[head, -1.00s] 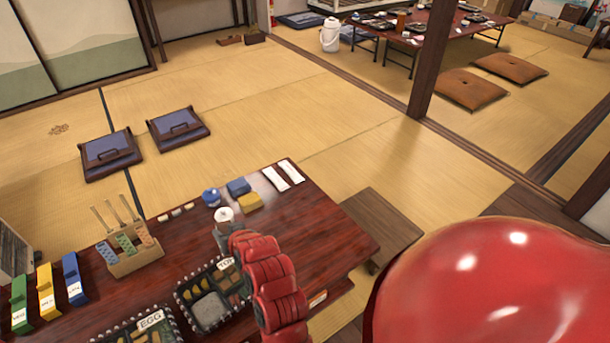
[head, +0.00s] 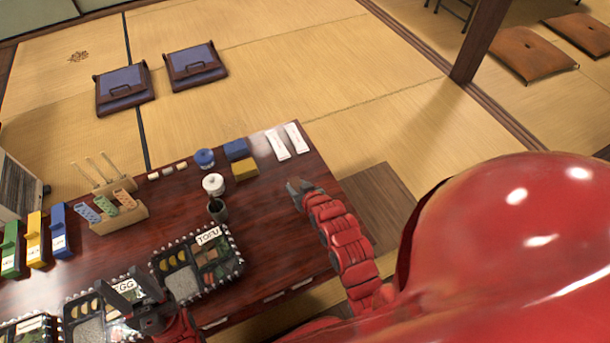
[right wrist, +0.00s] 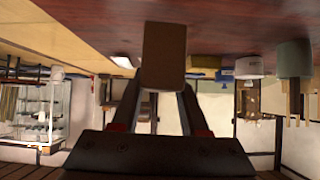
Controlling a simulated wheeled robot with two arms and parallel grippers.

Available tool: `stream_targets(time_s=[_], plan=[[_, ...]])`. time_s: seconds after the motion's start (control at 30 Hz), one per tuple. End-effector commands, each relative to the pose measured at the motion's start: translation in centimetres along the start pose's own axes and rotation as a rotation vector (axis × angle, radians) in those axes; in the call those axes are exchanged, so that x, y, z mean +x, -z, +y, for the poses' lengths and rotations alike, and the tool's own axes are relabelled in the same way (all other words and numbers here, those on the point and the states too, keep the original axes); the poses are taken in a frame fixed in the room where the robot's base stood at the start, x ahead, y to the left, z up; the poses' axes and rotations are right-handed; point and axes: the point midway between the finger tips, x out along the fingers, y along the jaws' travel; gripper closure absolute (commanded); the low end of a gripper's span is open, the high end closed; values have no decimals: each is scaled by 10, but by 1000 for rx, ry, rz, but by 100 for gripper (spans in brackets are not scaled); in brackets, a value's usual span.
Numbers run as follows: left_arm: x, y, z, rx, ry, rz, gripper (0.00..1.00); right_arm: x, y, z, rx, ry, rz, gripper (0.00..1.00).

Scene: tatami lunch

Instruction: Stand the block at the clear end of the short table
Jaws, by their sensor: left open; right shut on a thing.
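The dark red table (head: 262,215) fills the lower left of the head view. My right gripper (head: 294,189) is over its right end, beside the table's right edge. In the right wrist view it is shut on a brown block (right wrist: 164,55), held between the fingertips. In the head view I cannot make out the block clearly. The table surface shows close behind the block in the right wrist view; I cannot tell whether they touch. My left gripper (head: 130,294) is open above the EGG lunch box (head: 84,308) at the bottom left.
The TOFU box (head: 238,262), a dark cup (head: 217,209), a white pot (head: 213,184), a yellow block (head: 244,169), a blue block (head: 236,149) and white packets (head: 278,144) stand left of my right gripper. A brown wooden platform (head: 380,200) lies beyond the table's right edge.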

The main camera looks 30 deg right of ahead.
Motion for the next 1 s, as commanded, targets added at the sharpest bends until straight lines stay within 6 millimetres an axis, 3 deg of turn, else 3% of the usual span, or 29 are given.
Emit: stream_targets(time_s=[0.2,0.5,0.7,0.93,0.97,1.0], plan=[[-15,-2,1,0,0,0,50,39,23,37,-2,-3,5,100],[-21,-4,1,0,0,0,50,57,34,54,-1,-1,3,100],[-35,-6,2,0,0,0,50,77,5,55,0,0,-2,100],[-34,-6,2,0,0,0,50,77,5,55,0,0,0,100],[-34,-6,2,0,0,0,50,77,5,55,0,0,-1,50],[-34,-6,2,0,0,0,50,77,5,55,0,0,0,43]])
